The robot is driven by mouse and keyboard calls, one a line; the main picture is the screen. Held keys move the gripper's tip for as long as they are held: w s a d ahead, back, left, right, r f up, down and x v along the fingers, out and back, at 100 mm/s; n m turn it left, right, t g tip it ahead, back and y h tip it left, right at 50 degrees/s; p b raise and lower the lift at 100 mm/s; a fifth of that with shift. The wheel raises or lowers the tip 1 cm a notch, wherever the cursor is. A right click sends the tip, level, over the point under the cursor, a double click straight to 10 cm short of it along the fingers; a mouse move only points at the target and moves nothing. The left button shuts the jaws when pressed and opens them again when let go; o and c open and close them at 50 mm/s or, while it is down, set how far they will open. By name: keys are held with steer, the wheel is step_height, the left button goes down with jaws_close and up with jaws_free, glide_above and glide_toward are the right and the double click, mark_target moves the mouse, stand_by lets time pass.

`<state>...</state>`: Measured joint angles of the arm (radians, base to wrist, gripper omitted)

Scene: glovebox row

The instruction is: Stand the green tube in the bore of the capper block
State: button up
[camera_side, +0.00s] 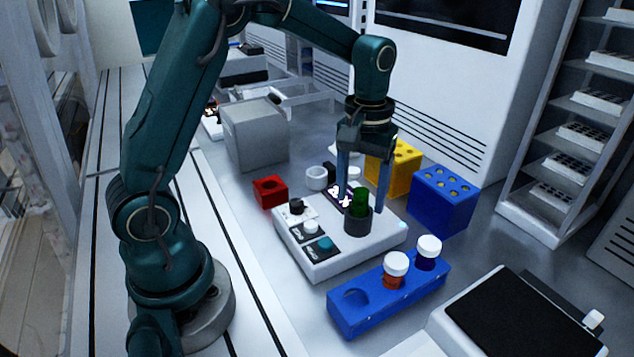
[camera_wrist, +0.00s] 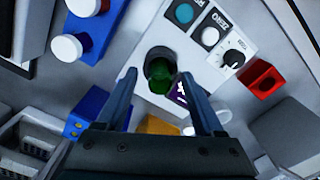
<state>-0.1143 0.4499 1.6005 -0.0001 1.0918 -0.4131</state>
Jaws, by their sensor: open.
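The green tube (camera_side: 359,200) stands in the dark round collar (camera_side: 357,221) on the light grey capper block (camera_side: 325,264), its upper part showing above the rim. It looks upright; its lower end is hidden inside the collar. My gripper (camera_side: 361,207) is open, with one finger on each side of the tube and pointing down. In the wrist view the green tube (camera_wrist: 160,84) and the dark collar (camera_wrist: 158,55) lie between the spread fingertips (camera_wrist: 158,75). I cannot tell whether a finger touches the tube.
A blue rack (camera_side: 360,315) with two white-capped vials and an empty hole is in front. A red block (camera_side: 270,191) and a grey box (camera_side: 256,135) are left. Yellow (camera_side: 403,167) and blue (camera_side: 443,202) holed blocks are behind right. A black-topped instrument (camera_side: 520,318) is lower right.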

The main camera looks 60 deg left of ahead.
steer(key=shift+f, duration=0.2)
jaws_close()
steer(key=shift+r, duration=0.1)
